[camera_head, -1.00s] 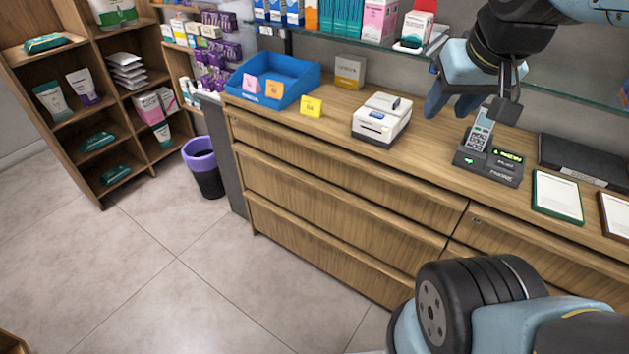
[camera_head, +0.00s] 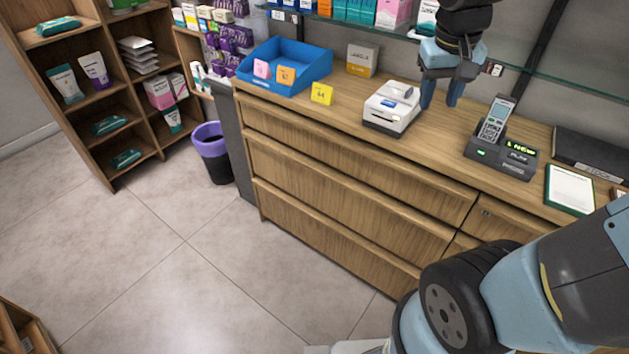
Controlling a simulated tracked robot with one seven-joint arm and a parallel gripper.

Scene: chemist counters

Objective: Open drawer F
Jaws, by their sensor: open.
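The wooden counter has a left stack of three wide drawers: a top drawer (camera_head: 340,160), a middle drawer (camera_head: 330,207) and a bottom drawer (camera_head: 330,252). A right stack begins with a drawer (camera_head: 503,228) that shows a small dark lock or mark near its upper left corner. All the drawer fronts in view look shut. I cannot read a letter F on any of them. My gripper (camera_head: 440,98) is open and empty, fingers pointing down over the back of the countertop, between the white printer and the phone dock. My own arm hides the lower right drawers.
On the countertop are a blue tray (camera_head: 291,68), a yellow note (camera_head: 321,94), a white printer (camera_head: 391,109), a phone dock (camera_head: 501,152) and a clipboard (camera_head: 569,189). A glass shelf (camera_head: 520,72) hangs behind. A bin (camera_head: 212,153) stands left. The floor in front is clear.

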